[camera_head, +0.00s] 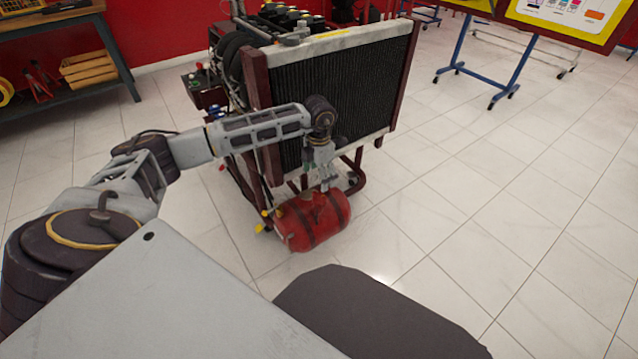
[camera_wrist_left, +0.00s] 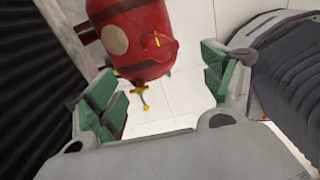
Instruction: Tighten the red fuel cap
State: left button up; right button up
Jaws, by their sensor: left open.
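The red fuel tank (camera_head: 316,222) lies on its side low in front of the engine trainer, with dark bands around it. My left gripper (camera_head: 322,172) points down just above the tank. In the left wrist view the tank (camera_wrist_left: 135,22) is beyond the open left gripper (camera_wrist_left: 160,88), whose green-padded fingers stand wide apart with nothing between them. A red rounded bump with a yellow mark (camera_wrist_left: 160,44) on the tank may be the fuel cap; I cannot tell for sure. In the head view the cap cannot be made out. My right gripper does not show.
The engine trainer's radiator (camera_head: 350,95) stands right behind the left wrist. A yellow-handled valve (camera_wrist_left: 144,100) sticks out at the tank. A workbench (camera_head: 60,50) is at the back left and a wheeled board stand (camera_head: 510,50) at the back right. The tiled floor at right is clear.

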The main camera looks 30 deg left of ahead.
pick_arm(q)
jog(key=shift+r, duration=0.9)
